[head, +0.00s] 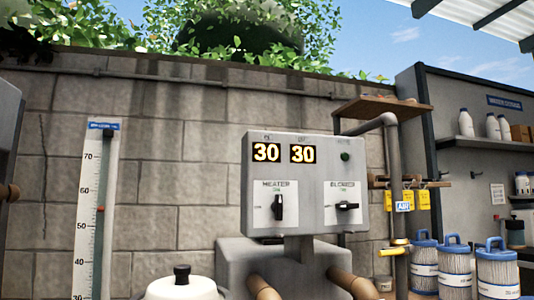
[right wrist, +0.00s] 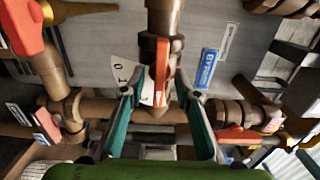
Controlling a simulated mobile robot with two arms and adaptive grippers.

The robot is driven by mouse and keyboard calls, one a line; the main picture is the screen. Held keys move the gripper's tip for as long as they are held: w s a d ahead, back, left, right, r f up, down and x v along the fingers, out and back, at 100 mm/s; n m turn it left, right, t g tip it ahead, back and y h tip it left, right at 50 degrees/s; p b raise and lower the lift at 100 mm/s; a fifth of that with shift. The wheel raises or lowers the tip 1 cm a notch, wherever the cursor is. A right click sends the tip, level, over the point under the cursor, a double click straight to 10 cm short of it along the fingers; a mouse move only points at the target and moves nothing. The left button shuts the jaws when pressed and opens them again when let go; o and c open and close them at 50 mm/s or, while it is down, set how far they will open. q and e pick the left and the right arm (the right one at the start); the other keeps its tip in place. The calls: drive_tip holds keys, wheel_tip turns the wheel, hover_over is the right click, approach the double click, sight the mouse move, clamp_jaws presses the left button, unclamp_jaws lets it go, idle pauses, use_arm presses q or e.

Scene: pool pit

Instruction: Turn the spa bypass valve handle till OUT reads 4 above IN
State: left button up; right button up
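The control box (head: 305,225) shows two lit displays, the left display (head: 266,153) and the right display (head: 303,153). Both read 30; the small labels above them are too blurred to read. In the right wrist view, an orange-red valve handle (right wrist: 162,72) hangs on a brown pipe valve, beside a white dial plate with digits (right wrist: 122,72). My left gripper is not in view.
Other red-orange handles (right wrist: 20,25) and brown pipes (right wrist: 100,108) crowd around the right gripper. The box carries a heater knob (head: 279,207) and a blower knob (head: 347,206). A tall gauge (head: 92,210) stands left; filter cartridges (head: 455,268) stand right.

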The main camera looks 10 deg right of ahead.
clamp_jaws()
use_arm(q)
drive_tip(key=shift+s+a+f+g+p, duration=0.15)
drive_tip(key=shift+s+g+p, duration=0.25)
drive_tip(key=shift+p, duration=0.35)
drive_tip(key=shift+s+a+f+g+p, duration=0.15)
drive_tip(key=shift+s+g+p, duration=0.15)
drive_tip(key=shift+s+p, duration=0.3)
use_arm(e)
drive_tip(key=shift+m, duration=2.3)
drive_tip(key=shift+o, duration=1.2)
unclamp_jaws()
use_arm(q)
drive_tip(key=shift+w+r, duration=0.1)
use_arm(e)
drive_tip(key=shift+s, duration=0.1)
